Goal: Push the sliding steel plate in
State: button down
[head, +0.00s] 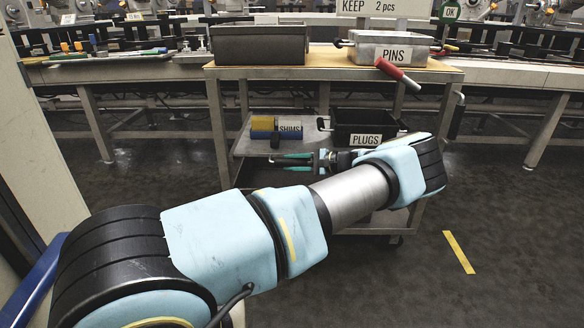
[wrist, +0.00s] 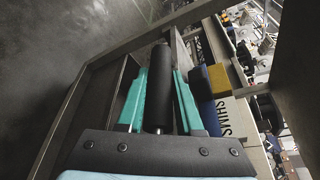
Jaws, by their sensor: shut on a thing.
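The steel plate (head: 241,147) shows in the head view as the grey lower shelf of the trolley, carrying the shims and plugs; how far it is out I cannot tell. My gripper (head: 276,162) reaches in from the right at the plate's front edge, its teal fingers pointing left. In the wrist view my gripper (wrist: 157,78) is shut on a black cylindrical handle (wrist: 173,75), which lies lengthwise between the fingers. The handle's joint with the plate is hard to make out.
A yellow and blue shims block (head: 263,127) and a black plugs bin (head: 366,127) sit on the plate. The wooden trolley top (head: 330,67) above holds a dark bin (head: 259,44) and a grey pins box (head: 390,47). A red-handled tool (head: 398,75) overhangs its front edge.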

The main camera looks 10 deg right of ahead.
jog(key=shift+w+d+r, duration=0.1)
jog(key=shift+w+r, duration=0.05)
jog(key=shift+w, duration=0.15)
jog(key=c, duration=0.6)
grip_release()
jog(key=v, duration=1)
jog(key=shift+s+d+p, duration=0.3)
jog(key=shift+p, duration=0.05)
